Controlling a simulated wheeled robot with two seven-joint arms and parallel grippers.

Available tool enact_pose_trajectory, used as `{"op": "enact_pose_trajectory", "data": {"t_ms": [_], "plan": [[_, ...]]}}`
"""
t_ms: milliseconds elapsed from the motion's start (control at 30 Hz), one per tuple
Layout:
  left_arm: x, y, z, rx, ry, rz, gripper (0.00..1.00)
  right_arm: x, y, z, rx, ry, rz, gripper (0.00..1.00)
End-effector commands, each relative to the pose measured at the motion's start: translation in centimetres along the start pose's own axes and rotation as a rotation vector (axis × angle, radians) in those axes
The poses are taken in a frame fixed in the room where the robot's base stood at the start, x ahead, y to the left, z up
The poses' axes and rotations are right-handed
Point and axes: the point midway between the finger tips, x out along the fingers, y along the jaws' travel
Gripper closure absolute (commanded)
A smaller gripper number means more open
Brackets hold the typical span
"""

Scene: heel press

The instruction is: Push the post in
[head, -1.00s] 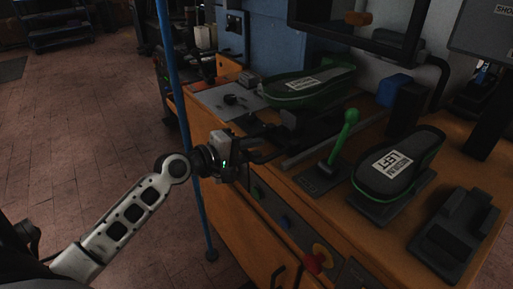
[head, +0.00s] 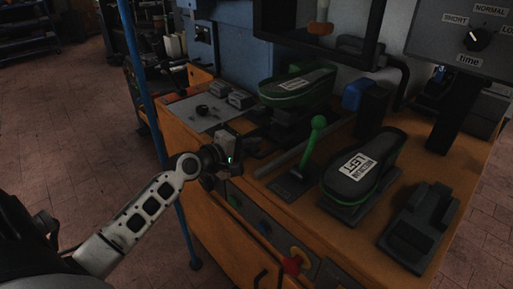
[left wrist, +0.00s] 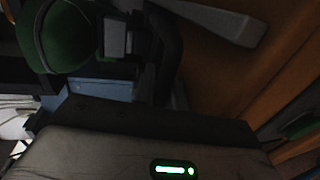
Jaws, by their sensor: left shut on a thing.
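A dark shoe with green trim and a white label (head: 298,86) sits on a dark post (head: 290,120) at the back of the orange bench. A dark handle (head: 258,147) reaches from the post's base toward the bench's left edge. My left gripper (head: 232,158) is shut at this handle; its fingertips are hard to make out. In the left wrist view, a dark handle-like loop (left wrist: 166,50) stands just beyond the gripper, with a green rounded shape (left wrist: 66,38) at upper left. My right gripper is not in view.
A green-knobbed lever (head: 314,143) stands right of the post. A second shoe marked LEFT (head: 363,172) and an empty dark stand (head: 421,226) are farther right. A dark frame (head: 318,35) hangs above the back. A blue pole (head: 145,90) rises beside my left arm.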

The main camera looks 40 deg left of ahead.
Motion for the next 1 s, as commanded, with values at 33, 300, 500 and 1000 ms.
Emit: {"op": "enact_pose_trajectory", "data": {"t_ms": [33, 300, 500, 1000], "plan": [[0.0, 0.0, -0.1, -0.001, 0.002, 0.001, 1.0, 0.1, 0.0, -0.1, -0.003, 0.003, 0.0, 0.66], [0.2, 0.0, 0.1, 0.0, -0.001, 0.001, 0.79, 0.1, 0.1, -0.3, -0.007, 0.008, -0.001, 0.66], [0.0, 0.0, 0.1, 0.001, -0.002, 0.0, 0.79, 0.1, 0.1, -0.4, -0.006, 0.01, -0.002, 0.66], [-9.5, -0.4, 0.1, 0.002, -0.002, -0.006, 0.79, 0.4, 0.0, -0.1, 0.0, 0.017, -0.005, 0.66]]}}
